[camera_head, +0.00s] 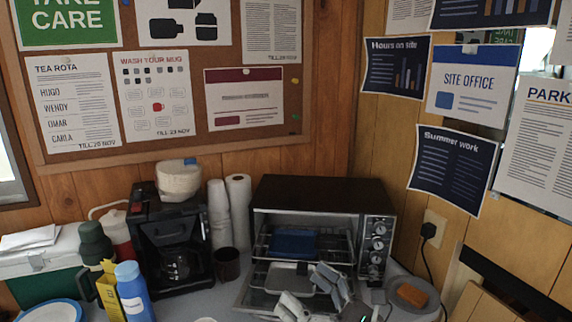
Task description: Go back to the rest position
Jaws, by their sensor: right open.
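My right gripper (306,290) shows at the bottom centre, its grey fingers apart and nothing seen between them. It is in front of the toaster oven (318,192), over the area of the lowered oven door. A blue container (294,243) sits inside the oven. A light grey tray-like thing (287,277) lies just behind the fingers at the oven's mouth; I cannot tell whether the gripper touches it. My left gripper is not in view.
A coffee maker (168,235) and a dark mug (227,264) stand left of the oven, with stacked white cups (239,212) behind. A blue bottle (134,293) is further left. An orange sponge-like block (412,295) lies on a plate at right. Wooden walls close off the back.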

